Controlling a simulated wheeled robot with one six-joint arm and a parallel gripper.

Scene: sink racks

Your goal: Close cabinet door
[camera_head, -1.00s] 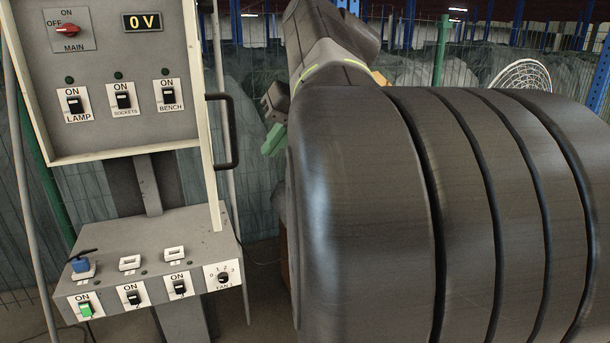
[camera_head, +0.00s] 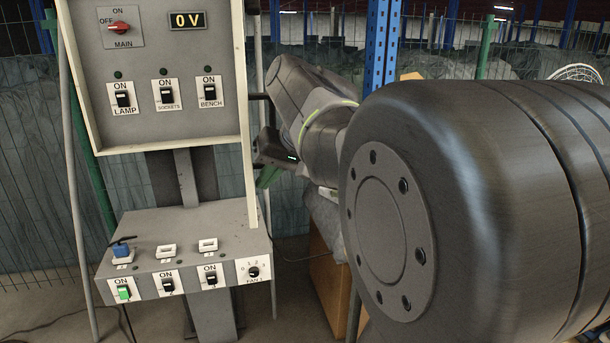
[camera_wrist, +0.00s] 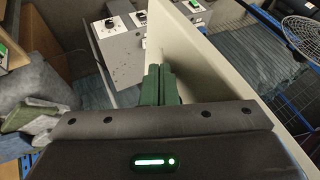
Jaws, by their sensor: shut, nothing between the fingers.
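The grey cabinet (camera_head: 155,75) has its front panel of switches exposed. Its pale door (camera_head: 247,120) stands open at the right side, seen almost edge-on in the head view. A short dark part of the door handle (camera_head: 258,96) shows right of that edge; the rest is hidden by my arm. My gripper (camera_head: 267,177) is just right of the door edge, below the handle. In the wrist view, the green fingers of my gripper (camera_wrist: 161,70) are together and empty, close beside the door (camera_wrist: 205,75). I cannot tell whether they touch it.
A grey lower switch box (camera_head: 185,240) juts out beneath the cabinet and also shows in the wrist view (camera_wrist: 125,50). A blue post (camera_head: 382,45) and wire fence stand behind. A wooden box (camera_head: 328,275) is on the floor below my arm. A wire fan (camera_wrist: 300,35) is at the right.

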